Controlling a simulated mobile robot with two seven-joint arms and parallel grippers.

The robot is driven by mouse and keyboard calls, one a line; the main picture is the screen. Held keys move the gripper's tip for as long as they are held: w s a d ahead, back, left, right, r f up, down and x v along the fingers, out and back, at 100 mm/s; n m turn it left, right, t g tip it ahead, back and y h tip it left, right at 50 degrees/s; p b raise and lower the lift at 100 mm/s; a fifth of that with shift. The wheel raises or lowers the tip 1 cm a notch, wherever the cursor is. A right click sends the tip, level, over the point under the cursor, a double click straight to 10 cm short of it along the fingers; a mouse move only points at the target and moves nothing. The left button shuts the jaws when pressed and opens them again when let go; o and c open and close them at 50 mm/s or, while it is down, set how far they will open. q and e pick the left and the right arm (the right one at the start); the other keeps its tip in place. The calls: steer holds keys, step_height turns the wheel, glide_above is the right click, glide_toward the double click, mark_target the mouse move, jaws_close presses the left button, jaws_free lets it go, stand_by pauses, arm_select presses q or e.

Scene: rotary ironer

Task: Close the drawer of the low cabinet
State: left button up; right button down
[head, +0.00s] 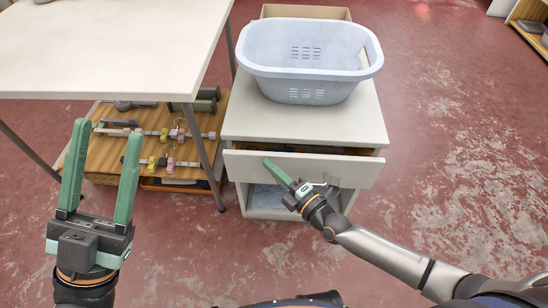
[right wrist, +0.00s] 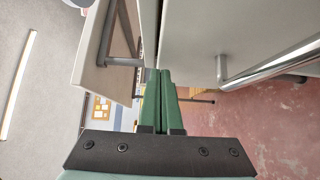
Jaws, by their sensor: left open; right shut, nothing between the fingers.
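The low cabinet (head: 350,118) is white and stands right of the table. Its drawer (head: 350,169) is partly open, with a dark gap showing behind the top of its front. My right gripper (head: 268,163) is shut and empty, its green fingertips at the left half of the drawer front; I cannot tell if they touch it. In the right wrist view, the shut fingers (right wrist: 160,78) point along a pale panel with a metal bar handle (right wrist: 275,65). My left gripper (head: 107,130) is open and empty, away from the cabinet at the left.
A pale blue laundry basket (head: 310,75) stands on the cabinet, with a cardboard box (head: 290,11) behind it. The red floor (head: 450,150) at the right is clear.

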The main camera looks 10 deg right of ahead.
steer(key=shift+w, duration=0.2)
stand_by(0.3)
steer(key=shift+w+d, duration=0.2)
steer(key=shift+w, duration=0.45)
steer(key=shift+w+d, duration=0.15)
steer(key=shift+w, duration=0.45)
steer(key=shift+s, duration=0.1)
